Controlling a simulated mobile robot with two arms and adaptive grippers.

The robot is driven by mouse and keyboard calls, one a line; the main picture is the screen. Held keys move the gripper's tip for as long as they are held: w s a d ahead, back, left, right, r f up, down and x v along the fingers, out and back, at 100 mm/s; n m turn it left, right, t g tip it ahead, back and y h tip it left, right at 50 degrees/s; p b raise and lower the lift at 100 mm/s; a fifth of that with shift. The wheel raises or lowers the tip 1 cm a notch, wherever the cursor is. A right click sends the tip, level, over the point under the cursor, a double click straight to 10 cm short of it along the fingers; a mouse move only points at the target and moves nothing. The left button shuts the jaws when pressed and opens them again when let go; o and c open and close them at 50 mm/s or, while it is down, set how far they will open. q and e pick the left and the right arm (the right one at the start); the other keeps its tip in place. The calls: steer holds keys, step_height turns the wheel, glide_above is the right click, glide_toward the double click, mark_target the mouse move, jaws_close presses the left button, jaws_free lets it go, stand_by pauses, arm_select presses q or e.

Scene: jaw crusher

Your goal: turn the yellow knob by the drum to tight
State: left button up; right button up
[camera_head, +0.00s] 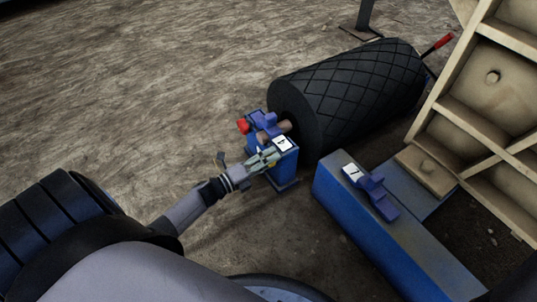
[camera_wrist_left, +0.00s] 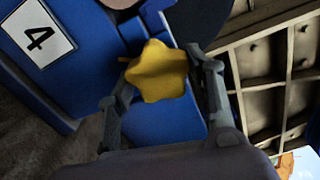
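The yellow knob (camera_wrist_left: 158,72) is a star-shaped handle on the blue stand by the drum. It shows large in the left wrist view. My left gripper (camera_head: 265,158) is at the blue stand (camera_head: 285,173), which bears a label "4". In the left wrist view, my left gripper's two fingers (camera_wrist_left: 160,75) are apart, one on each side of the knob, with their tips close to its edges. Whether they press on it cannot be made out. In the head view the knob is mostly hidden by the gripper. My right gripper is not in view.
The black drum (camera_head: 350,92) with a diamond-patterned surface lies behind the stand. A red handle (camera_head: 243,126) is on the stand's far left side. A blue beam (camera_head: 345,205) labelled "1" and a beige ribbed frame (camera_head: 490,90) stand to the right. Open ground (camera_head: 130,110) lies left.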

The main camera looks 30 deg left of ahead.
arm_select(q)
steer(key=o, duration=0.4)
steer(key=shift+c, duration=0.2)
steer(key=v, duration=1.2)
